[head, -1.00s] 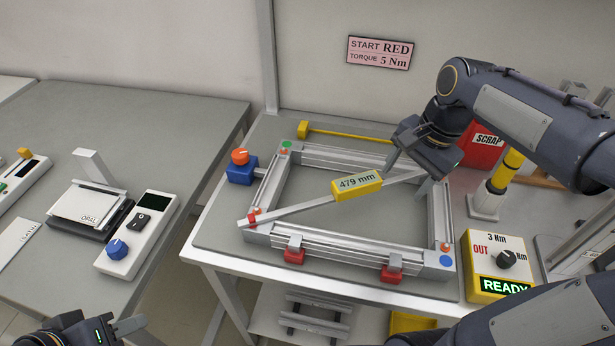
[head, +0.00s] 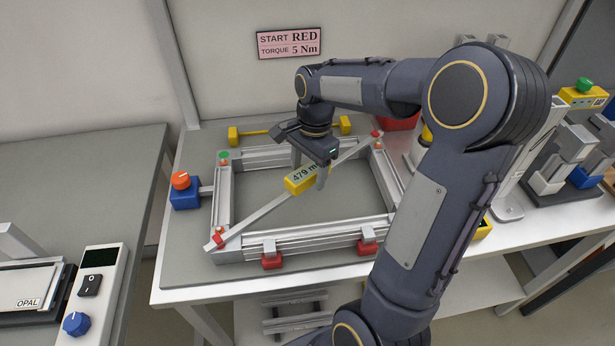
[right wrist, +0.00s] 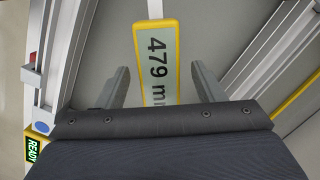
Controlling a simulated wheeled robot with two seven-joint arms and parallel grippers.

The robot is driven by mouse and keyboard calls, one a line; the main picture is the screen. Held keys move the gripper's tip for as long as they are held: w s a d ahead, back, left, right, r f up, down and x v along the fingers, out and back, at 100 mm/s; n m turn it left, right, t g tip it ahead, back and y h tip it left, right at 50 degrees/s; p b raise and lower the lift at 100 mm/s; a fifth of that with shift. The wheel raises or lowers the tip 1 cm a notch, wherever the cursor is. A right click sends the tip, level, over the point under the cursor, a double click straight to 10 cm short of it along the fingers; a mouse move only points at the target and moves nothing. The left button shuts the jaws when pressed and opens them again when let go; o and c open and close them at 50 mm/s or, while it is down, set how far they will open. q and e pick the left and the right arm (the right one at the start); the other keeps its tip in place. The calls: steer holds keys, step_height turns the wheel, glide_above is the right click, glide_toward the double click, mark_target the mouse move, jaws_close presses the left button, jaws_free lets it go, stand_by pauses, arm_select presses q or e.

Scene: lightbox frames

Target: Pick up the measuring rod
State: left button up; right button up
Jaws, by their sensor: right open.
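The measuring rod (head: 262,213) is a thin grey bar with red ends and a yellow display box reading 479 mm. It lies diagonally across a silver rectangular frame (head: 300,244), from the front left corner to the back right. My right gripper (head: 309,172) is open, pointing down at the display box. In the right wrist view the display box (right wrist: 158,62) shows between the two spread fingers (right wrist: 163,85), with a gap on each side. The gripper's palm hides the near part of the box. My left gripper is not in view.
Red clamps (head: 271,261) line the frame's front side. A blue block with an orange knob (head: 185,193) stands at its left. A thin yellow bar with block ends (head: 233,136) lies behind. A pink sign (head: 289,43) reads START RED, TORQUE 5 Nm.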

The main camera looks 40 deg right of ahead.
steer(key=shift+f, duration=0.4)
steer(key=shift+a, duration=0.1)
steer(key=shift+c, duration=0.2)
jaws_close()
steer(key=shift+r, duration=0.1)
